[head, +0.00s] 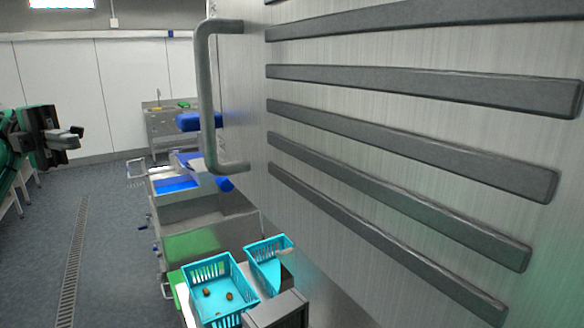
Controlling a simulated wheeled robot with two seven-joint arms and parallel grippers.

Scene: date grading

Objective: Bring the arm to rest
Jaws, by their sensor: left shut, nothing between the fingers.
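My left gripper (72,137) is at the left edge of the head view, on a dark arm end with green parts. It is raised above the floor, its fingers are shut, and nothing is between them. It touches nothing that I can see. My right gripper cannot be made out in this view.
A large metal panel (245,110) with a bar handle (206,95) and dark ribs fills the right side. Below it stand a turquoise basket (241,279) holding a few brown dates and a second turquoise basket (268,262). A sink unit (160,125) stands far back.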

